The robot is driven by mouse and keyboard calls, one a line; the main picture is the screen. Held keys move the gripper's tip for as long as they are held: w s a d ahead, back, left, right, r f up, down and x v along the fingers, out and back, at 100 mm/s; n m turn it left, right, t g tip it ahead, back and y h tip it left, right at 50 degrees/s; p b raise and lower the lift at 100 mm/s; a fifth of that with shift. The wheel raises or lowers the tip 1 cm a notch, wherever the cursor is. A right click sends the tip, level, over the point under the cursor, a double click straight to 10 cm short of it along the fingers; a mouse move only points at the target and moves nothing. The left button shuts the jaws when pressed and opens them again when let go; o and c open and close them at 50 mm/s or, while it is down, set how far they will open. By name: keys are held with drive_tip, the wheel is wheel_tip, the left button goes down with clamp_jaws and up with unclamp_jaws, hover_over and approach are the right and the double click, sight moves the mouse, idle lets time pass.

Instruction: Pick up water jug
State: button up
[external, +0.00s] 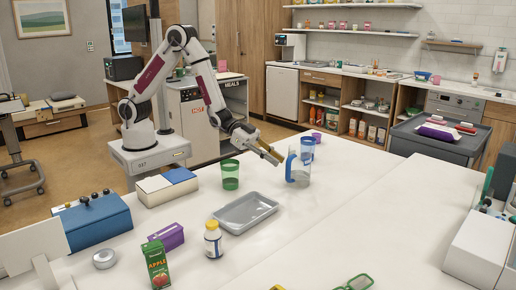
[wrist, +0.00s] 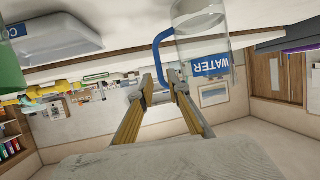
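The water jug (external: 302,173) is clear, with a blue handle on its left side, and stands upright on the white table. In the wrist view, which is upside down, the jug (wrist: 200,22) shows at top centre with a blue WATER label and its blue handle (wrist: 157,50). My gripper (external: 279,157) is just left of the jug, at handle height. In the wrist view my gripper (wrist: 161,82) is open, its two fingers apart, with the handle's end seen between the tips. I cannot tell whether they touch it.
A grey tray (external: 232,225) lies left of and nearer than the jug. A green cup (external: 230,174) stands behind the tray. A white-and-yellow bottle (external: 213,240) and a juice carton (external: 156,264) stand front left. The table right of the jug is clear.

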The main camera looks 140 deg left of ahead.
sight(286, 166)
drive_tip(key=shift+w+a+f, duration=0.1)
drive_tip(key=shift+w+f, duration=0.15)
drive_tip(key=shift+w, duration=0.25)
drive_tip(key=shift+x, duration=2.65)
clamp_jaws()
